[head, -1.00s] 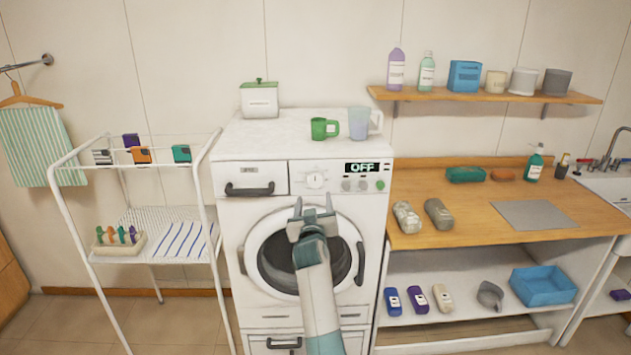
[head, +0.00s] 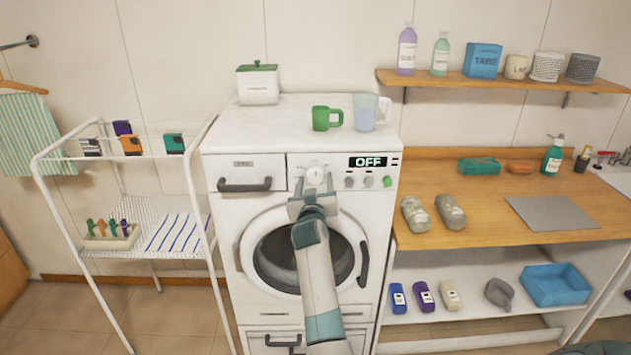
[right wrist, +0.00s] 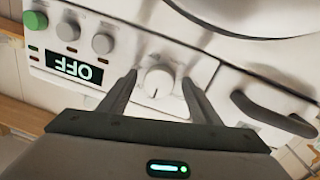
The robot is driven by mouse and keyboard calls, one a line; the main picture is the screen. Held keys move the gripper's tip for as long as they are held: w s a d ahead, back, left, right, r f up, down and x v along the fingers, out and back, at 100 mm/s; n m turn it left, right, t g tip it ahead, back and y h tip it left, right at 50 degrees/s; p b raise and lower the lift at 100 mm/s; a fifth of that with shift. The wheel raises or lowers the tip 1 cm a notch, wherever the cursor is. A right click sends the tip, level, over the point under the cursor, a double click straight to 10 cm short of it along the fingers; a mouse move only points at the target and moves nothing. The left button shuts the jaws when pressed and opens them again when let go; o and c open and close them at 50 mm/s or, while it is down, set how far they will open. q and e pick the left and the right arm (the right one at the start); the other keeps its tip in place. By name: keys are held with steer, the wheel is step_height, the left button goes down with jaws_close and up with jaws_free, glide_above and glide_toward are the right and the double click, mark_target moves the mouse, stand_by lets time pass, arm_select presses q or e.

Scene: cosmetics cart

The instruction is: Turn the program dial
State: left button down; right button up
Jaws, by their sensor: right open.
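The white program dial (head: 314,174) is on the front panel of the washing machine (head: 222,212), left of a display (head: 374,161) that reads OFF. My right gripper (head: 314,186) is open in front of the dial in the head view. In the right wrist view the dial (right wrist: 158,82) appears between the two open fingers (right wrist: 160,90), one on each side of it. I cannot tell whether either finger touches it. The dial's pointer mark shows in the wrist view. My left gripper is not in view.
Two grey buttons and a green button (head: 387,181) sit right of the dial under the display. A drawer handle (head: 244,185) is to its left. A green mug (head: 321,119) and a clear jug (head: 364,112) stand on top of the machine. The round door (head: 280,262) is below.

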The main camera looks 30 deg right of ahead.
steer(key=shift+c, duration=1.3)
steer(key=c, duration=0.8)
